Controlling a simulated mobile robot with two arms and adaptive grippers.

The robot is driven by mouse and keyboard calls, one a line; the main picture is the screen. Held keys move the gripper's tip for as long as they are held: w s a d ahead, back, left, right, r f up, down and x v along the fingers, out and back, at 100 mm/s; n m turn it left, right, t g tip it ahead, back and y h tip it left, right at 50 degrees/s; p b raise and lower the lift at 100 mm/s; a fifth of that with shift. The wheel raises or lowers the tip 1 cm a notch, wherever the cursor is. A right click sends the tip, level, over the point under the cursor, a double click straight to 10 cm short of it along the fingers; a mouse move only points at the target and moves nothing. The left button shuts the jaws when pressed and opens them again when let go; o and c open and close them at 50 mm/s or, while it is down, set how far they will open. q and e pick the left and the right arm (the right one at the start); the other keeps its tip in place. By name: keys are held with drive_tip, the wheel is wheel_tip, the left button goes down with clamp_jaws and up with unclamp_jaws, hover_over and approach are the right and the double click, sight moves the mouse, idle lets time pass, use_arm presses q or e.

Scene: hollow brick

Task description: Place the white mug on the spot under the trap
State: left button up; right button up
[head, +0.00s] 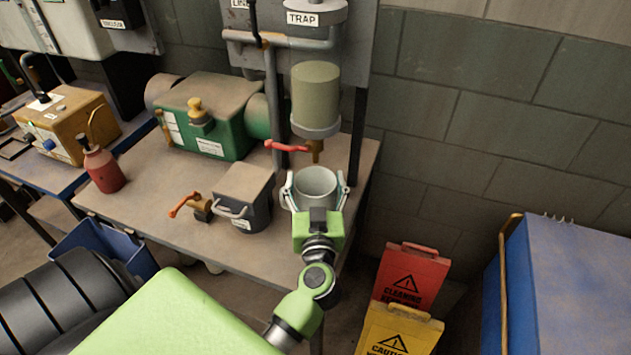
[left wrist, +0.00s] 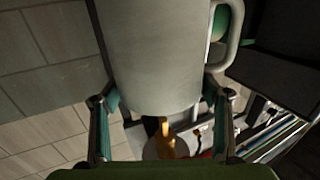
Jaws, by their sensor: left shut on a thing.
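The white mug (head: 316,184) is upright near the right end of the workbench. It sits below the brass outlet (head: 316,150) of the olive cylinder trap (head: 316,92), labelled TRAP. My left gripper (head: 316,190) is shut around the mug, one finger on each side. In the left wrist view the mug (left wrist: 155,55) fills the middle between the fingers (left wrist: 160,98), with its handle on the right. The brass outlet (left wrist: 165,138) shows beyond it. Whether the mug's base touches the bench is hidden, and so is any spot beneath it. My right gripper is not in view.
A red lever (head: 287,146) projects near the outlet. A red bottle (head: 102,168) stands further left. Caution signs (head: 410,275) stand right of the bench.

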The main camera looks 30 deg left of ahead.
sight(316, 202)
use_arm(q)
drive_tip(key=shift+f, duration=0.6)
drive_tip(key=o, duration=1.8)
drive_tip(key=shift+c, duration=0.2)
drive_tip(key=v, duration=0.7)
drive_tip(key=shift+s+d, duration=0.15)
drive_tip(key=shift+s, duration=0.05)
